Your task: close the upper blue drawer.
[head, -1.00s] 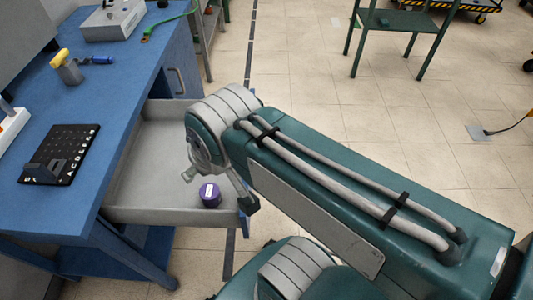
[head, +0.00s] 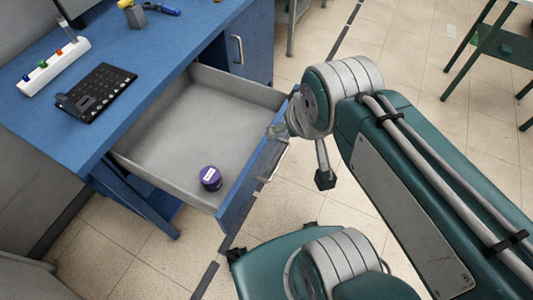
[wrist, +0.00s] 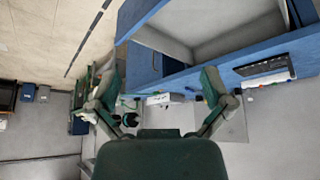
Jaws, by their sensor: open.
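The upper blue drawer (head: 252,178) is pulled out from the blue workbench, its grey inside in plain view. A purple-lidded round container (head: 210,178) stands in it near the front. Its grey inner wall (wrist: 165,42) also shows at the top of the wrist view. My gripper (wrist: 160,92) is open, its two green-grey fingers spread wide with nothing held between them. In the head view the end of my arm is just outside the drawer front, on its right; most of the gripper is hidden there. I cannot tell whether it touches the drawer.
The workbench (head: 165,50) carries a black lettered pad (head: 98,92), a white rack (head: 55,68) with coloured pieces and a yellow-topped item (head: 132,12). A cabinet door handle (head: 238,48) is beyond the drawer. A green table (head: 495,45) stands at upper right. Tiled floor is open between.

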